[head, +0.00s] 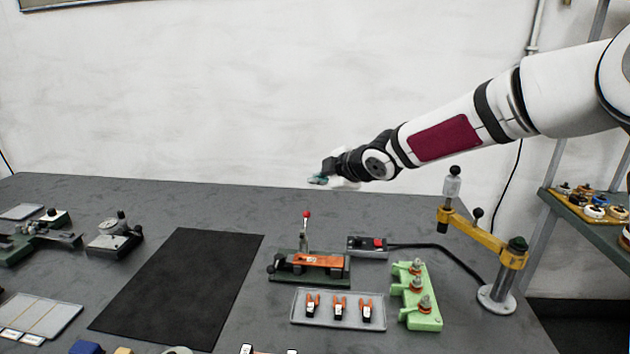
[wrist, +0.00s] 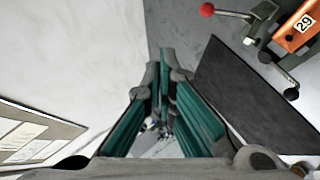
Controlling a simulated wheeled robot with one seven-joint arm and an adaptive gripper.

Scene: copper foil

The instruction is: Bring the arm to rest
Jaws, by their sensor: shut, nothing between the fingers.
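My arm reaches in from the right in the head view, raised above the table. My gripper (head: 319,180) is at its left end, held in the air above the back part of the table and clear of everything on it. In the wrist view the teal-padded fingers of my gripper (wrist: 166,62) come together at their tips. The gripper is shut and holds nothing.
Below stand a green fixture with an orange block (head: 318,260), a grey tray with several orange-black parts (head: 300,317), a light green rack (head: 425,315) and a yellow jointed stand (head: 485,237). A black mat (head: 180,285) lies bare to the left.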

